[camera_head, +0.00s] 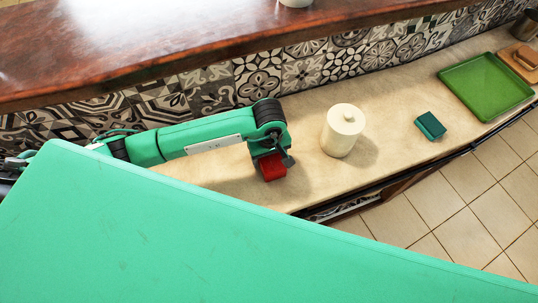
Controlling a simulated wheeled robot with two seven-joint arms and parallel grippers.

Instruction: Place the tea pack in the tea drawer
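A small red pack (272,168) is at the counter's front part, right at the fingers of my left gripper (273,152). The gripper points down over the pack and partly hides it. I cannot tell whether its fingers are closed on the pack, or whether the pack touches the counter. A dark teal box (431,125) lies on the counter farther right; I cannot tell which of the two is the tea pack. No tea drawer can be made out for certain. My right gripper is not in view.
A cream lidded canister (342,131) stands right of my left gripper. A green tray (486,86) and a wooden board (519,62) lie at the far right. A brown wooden ledge (150,40) runs above the tiled wall. My green body panel covers the foreground.

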